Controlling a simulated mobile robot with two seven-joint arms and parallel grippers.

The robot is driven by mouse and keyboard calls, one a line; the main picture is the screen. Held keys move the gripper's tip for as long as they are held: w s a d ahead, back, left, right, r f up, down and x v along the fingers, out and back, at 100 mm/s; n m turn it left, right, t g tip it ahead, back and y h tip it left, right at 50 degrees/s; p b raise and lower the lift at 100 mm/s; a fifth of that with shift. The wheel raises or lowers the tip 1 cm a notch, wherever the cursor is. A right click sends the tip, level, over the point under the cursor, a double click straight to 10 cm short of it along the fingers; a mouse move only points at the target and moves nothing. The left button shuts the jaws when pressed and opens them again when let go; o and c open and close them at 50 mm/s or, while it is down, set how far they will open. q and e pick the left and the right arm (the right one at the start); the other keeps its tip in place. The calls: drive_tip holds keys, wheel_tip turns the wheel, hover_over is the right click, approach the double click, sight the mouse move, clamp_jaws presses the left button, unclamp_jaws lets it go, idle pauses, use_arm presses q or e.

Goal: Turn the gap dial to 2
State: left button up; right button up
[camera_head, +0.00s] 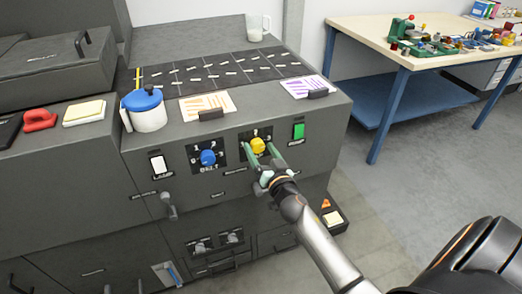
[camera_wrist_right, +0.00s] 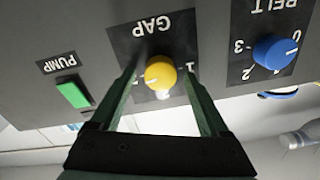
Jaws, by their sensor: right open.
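The yellow gap dial (camera_head: 258,145) is on the machine's front panel, on a black label plate. In the right wrist view, which shows the panel upside down, the dial (camera_wrist_right: 160,75) sits under the word GAP, and a 1 can be read to its right. I cannot read its pointer for certain. My right gripper (camera_head: 258,150) is open, with its two green fingers on either side of the dial. In the wrist view narrow gaps show between the fingers and the dial. My left gripper is not in view.
The blue belt dial (camera_head: 208,157) and the green pump switch (camera_head: 298,131) flank the gap dial. A white lamp switch (camera_head: 158,164) is farther left. A blue-lidded pot (camera_head: 147,110) and two printed cards stand on the ledge above. A blue-framed table (camera_head: 400,80) stands at right.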

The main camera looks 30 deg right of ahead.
clamp_jaws()
idle(0.6)
